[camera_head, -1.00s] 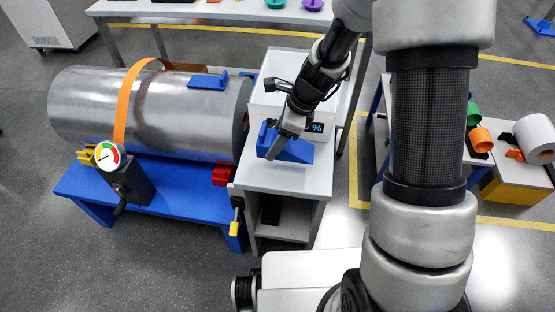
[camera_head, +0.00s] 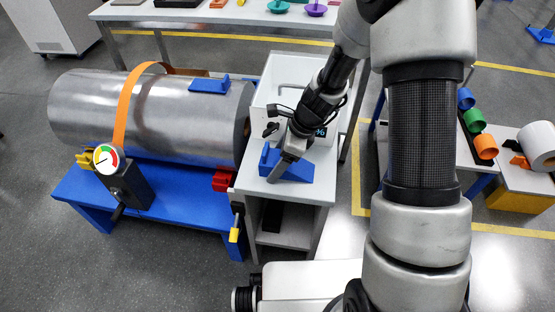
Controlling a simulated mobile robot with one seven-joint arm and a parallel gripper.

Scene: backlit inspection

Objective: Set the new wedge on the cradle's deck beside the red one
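The new wedge (camera_head: 296,172) is blue and sits at or just over the white cabinet top (camera_head: 310,194), in front of the white box. My gripper (camera_head: 278,170) reaches down onto it from the upper right. One grey finger shows across the wedge's near side; the other is hidden. The wedge keeps its place in my gripper, so I take it as gripped. I cannot tell whether it touches the cabinet top. The red wedge (camera_head: 222,181) is at the right end of the blue cradle (camera_head: 190,212), under the big metal cylinder (camera_head: 190,115).
An orange strap (camera_head: 124,105) wraps the cylinder, and a blue piece (camera_head: 209,86) lies on top. A dial gauge (camera_head: 106,157) stands at the cradle's front. The white box (camera_head: 292,80) with a display stands behind the wedge. A yellow-tipped tool (camera_head: 235,228) hangs at the cabinet's left side.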

